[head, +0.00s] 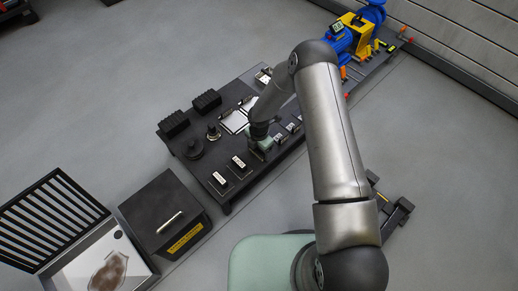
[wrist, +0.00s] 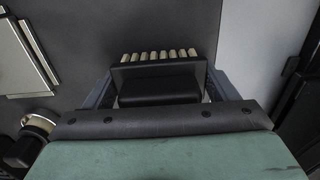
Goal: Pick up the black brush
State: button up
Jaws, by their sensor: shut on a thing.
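The black brush (wrist: 158,84) is in the wrist view, a dark block with a row of pale bristle tufts along its far edge. My gripper (wrist: 160,92) has its two fingers on the left and right ends of the brush and is shut on it. In the head view my gripper (head: 262,144) is low over the right-hand part of the black bench (head: 205,162). The brush is hidden there by my gripper and arm. I cannot tell whether the brush touches the bench top.
Labelled blocks (head: 238,162) line the bench's front edge. Two black ribbed blocks (head: 206,101), a round dark part (head: 193,148) and white plates (head: 235,121) stand behind. A black lidded box (head: 165,215) and slatted bin (head: 95,265) are left. A blue pump (head: 340,38) is far right.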

jog(key=shift+r+p, duration=0.3)
jog(key=shift+r, duration=0.25)
notch_tip(320, 180, up, 2)
jog(key=shift+r+p, duration=0.2)
jog(key=shift+p, duration=0.55)
jog(key=d+r, duration=0.1)
jog(key=s+d+r+p, duration=0.1)
jog(key=r, duration=0.1)
jog(key=s+d+r+p, duration=0.1)
jog(key=r, duration=0.1)
jog(key=shift+d+r, duration=0.2)
jog(key=shift+d, duration=0.2)
jog(key=s+d+r+p, duration=0.3)
jog(key=s+d+r, duration=0.1)
jog(key=d, duration=0.4)
jog(key=shift+s+d, duration=0.25)
jog(key=shift+s, duration=0.15)
jog(key=shift+r, duration=0.1)
